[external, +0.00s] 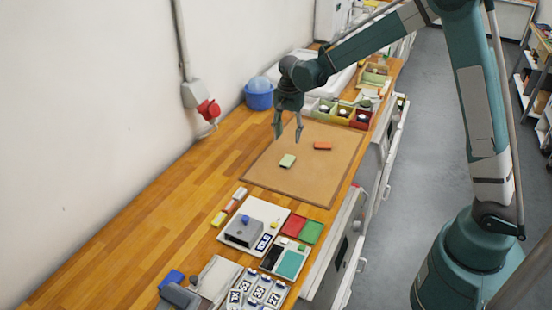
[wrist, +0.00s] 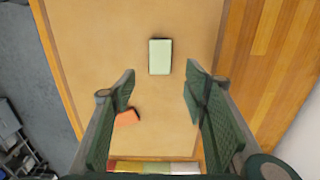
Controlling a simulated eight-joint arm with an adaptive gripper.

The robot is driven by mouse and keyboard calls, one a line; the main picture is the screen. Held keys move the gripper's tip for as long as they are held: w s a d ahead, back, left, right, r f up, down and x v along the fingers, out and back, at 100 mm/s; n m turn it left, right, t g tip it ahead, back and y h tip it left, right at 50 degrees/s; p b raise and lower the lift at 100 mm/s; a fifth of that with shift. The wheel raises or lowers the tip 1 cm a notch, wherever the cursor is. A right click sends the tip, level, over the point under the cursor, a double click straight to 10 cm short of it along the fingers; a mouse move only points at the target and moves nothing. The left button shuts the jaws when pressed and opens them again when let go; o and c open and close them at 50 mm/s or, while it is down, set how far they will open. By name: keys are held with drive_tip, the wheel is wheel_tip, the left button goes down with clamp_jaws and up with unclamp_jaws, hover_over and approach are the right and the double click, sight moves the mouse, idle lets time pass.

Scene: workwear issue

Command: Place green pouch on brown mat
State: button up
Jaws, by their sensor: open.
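The green pouch (external: 287,161) is a small pale green block lying flat on the brown mat (external: 262,180). In the wrist view the green pouch (wrist: 160,57) lies near the upper middle, ahead of the fingertips and between their lines. The brown mat (wrist: 100,40) fills most of that view. My gripper (external: 287,136) is open and empty, above the mat. In the wrist view my gripper (wrist: 158,85) shows its two fingers wide apart, with nothing between them. The pouch is apart from both fingers.
An orange block (external: 322,146) lies on the mat beside the pouch; it shows near the left finger in the wrist view (wrist: 127,117). Coloured bins (external: 342,112) stand behind the mat. A blue bucket (external: 259,97) stands by the wall. A tray with a grey device (external: 245,232) sits in front.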

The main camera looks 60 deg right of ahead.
drive_tip(key=s+a+r+n+t, duration=0.3)
drive_tip(key=s+a+r+n, duration=0.5)
drive_tip(key=s+a+r, duration=0.8)
drive_tip(key=s+a+r+n+t, duration=0.1)
drive_tip(key=s+a+n, duration=0.3)
drive_tip(key=s, duration=0.5)
drive_tip(key=s+a+r+n+t, duration=0.1)
drive_tip(key=s+a+n+t, duration=0.2)
drive_tip(key=s, duration=0.7)
drive_tip(key=a+n, duration=0.2)
drive_tip(key=n, duration=0.1)
drive_tip(key=shift+r, duration=0.3)
